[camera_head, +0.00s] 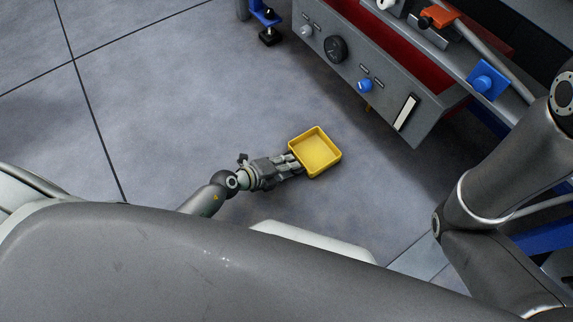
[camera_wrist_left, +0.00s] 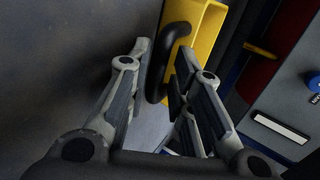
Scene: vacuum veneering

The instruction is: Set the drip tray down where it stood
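The drip tray (camera_head: 318,153) is a shallow yellow square tray, open side up and empty, over the grey floor beside the machine. I cannot tell whether its underside touches the floor. My left gripper (camera_head: 291,163) is at its left side. In the left wrist view, part of the yellow tray (camera_wrist_left: 205,40) shows with its black curved handle (camera_wrist_left: 178,38). My right gripper is out of view; only links of the right arm show.
A grey machine front (camera_head: 375,75) with knobs and a white-faced slot stands just beyond the tray at upper right. A blue foot (camera_head: 267,22) with a black pad is at the top. The floor (camera_head: 165,100) to the left is clear.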

